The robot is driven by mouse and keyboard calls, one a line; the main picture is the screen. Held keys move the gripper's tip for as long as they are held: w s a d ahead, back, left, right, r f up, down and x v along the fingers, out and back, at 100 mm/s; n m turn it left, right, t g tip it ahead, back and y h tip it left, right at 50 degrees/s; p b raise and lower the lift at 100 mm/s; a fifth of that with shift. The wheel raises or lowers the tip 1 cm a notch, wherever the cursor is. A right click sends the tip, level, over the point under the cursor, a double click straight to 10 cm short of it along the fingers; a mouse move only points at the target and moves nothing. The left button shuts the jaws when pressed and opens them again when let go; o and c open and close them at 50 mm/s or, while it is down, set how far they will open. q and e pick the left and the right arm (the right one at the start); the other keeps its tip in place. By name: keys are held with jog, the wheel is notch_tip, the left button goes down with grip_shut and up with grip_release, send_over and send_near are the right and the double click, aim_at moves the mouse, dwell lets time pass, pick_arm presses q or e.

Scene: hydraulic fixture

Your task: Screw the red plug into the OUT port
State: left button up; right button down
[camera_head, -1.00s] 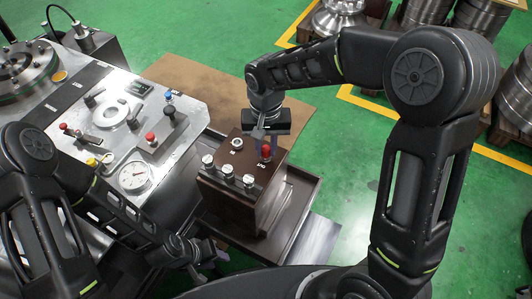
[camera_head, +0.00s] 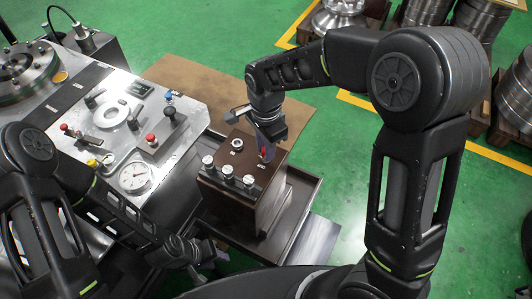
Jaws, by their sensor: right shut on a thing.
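The brown hydraulic block (camera_head: 236,183) stands on a dark tray. The red plug (camera_head: 263,153) is upright at the OUT port on the right of its top face, partly hidden by the fingers. How deep it sits I cannot tell. My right gripper (camera_head: 265,145) points down from above and is shut on the red plug, its wrist turned. A second port ring (camera_head: 237,144) lies to the left on the block's top. My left gripper (camera_head: 205,257) is low at the front, left of the tray; the gap between its fingers is too small to judge.
A metal control panel (camera_head: 140,130) with a pressure gauge (camera_head: 135,178), knobs and levers stands to the left. Several silver caps (camera_head: 228,172) line the block's front edge. The brown mat (camera_head: 205,85) behind has free room.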

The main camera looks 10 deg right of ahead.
jog(key=m, duration=0.1)
jog(key=m+p, duration=0.1)
jog(key=m, duration=0.1)
jog(key=m+p, duration=0.1)
jog(key=shift+s+r, duration=0.1)
jog(key=shift+r, duration=0.15)
jog(key=c, duration=1.6)
grip_release()
jog(key=shift+f+m, duration=0.4)
jog(key=shift+m, duration=0.1)
jog(key=o, duration=0.4)
jog(key=shift+r, duration=0.1)
notch_tip(320, 180, up, 8)
jog(key=shift+f, duration=0.1)
jog(key=shift+f, duration=0.1)
